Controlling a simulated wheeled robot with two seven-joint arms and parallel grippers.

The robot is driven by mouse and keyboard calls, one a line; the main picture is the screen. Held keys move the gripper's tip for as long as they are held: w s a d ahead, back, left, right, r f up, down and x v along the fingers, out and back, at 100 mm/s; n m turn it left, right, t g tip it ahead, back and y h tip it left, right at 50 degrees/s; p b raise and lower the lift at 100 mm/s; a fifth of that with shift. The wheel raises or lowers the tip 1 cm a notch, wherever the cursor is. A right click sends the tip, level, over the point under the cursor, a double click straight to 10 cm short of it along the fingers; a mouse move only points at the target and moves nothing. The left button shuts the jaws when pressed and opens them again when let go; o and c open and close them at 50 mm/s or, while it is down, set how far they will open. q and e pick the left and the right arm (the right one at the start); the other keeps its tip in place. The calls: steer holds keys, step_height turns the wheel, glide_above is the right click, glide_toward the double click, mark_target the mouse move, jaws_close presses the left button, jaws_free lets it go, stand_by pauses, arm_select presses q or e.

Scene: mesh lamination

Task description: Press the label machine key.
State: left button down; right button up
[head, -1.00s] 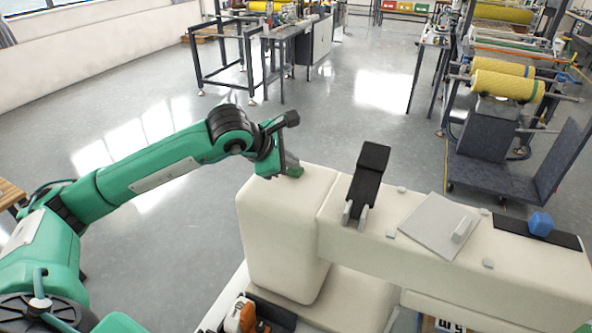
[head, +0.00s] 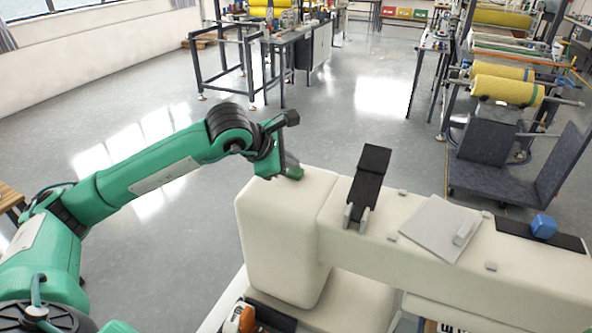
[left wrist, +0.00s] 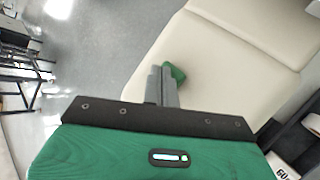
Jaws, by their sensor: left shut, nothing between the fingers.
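The label machine (head: 283,235) is a large cream body with rounded edges, and it also fills the upper right of the left wrist view (left wrist: 215,62). A small green piece (left wrist: 176,73) shows at the fingertips over its top. It also shows in the head view (head: 294,173). I cannot tell whether this is the key or part of a fingertip. My left gripper (head: 289,165) is shut and empty, at the far left part of the machine's top. Its grey fingers show in the left wrist view (left wrist: 162,86). I cannot tell whether they touch the surface. My right gripper is out of view.
An orange and white object (head: 238,318) is below. A dark cart (head: 490,182) stands right. Open floor lies behind.

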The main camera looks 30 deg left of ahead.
mark_target(290, 172)
arm_select(q)
steer(key=shift+r+p, duration=1)
steer(key=shift+r, duration=2.05)
